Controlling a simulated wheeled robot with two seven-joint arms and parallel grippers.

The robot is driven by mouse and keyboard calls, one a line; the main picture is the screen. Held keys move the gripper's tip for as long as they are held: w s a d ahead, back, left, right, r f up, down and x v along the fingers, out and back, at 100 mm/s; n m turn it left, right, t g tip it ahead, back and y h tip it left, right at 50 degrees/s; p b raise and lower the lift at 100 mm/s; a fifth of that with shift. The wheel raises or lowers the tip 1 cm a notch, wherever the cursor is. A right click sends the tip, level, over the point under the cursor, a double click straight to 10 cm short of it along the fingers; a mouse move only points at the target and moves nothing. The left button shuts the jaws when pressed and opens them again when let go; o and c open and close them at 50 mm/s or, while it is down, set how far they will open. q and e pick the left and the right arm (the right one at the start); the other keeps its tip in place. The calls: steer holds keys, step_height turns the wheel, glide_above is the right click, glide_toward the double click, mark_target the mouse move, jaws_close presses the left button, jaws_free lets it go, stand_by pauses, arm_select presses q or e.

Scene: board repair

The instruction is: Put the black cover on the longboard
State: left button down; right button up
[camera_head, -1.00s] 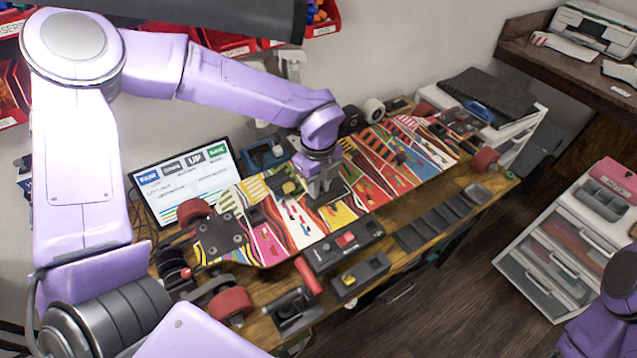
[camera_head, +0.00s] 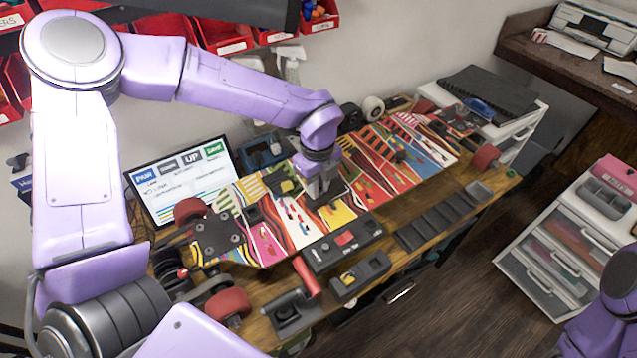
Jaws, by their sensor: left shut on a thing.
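The longboard (camera_head: 270,236) lies on the wooden workbench, its deck covered in bright coloured patterns, with red wheels at its ends. My left gripper (camera_head: 318,194) points down over the middle of the deck. It is shut on the black cover (camera_head: 334,191), a dark flat piece that shows partly around the fingers. The cover is at or just above the deck; I cannot tell if it touches. The fingers hide part of it. Of my right arm only a purple and dark part shows at the lower right edge; its gripper is out of view.
A screen (camera_head: 185,185) stands behind the board's left end. A black parts tray (camera_head: 440,217) and black boxes (camera_head: 342,246) lie along the bench front. A red-handled tool (camera_head: 306,277) lies near them. A white drawer unit (camera_head: 560,250) stands to the right, across open floor.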

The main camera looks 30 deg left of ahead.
arm_select(q)
steer(key=c, duration=0.9)
jaws_free()
steer(key=shift+c, duration=1.1)
steer(key=shift+r+p, duration=2.9)
steer(key=shift+r, duration=0.85)
steer(key=shift+s, duration=0.1)
steer(key=shift+f, duration=0.1)
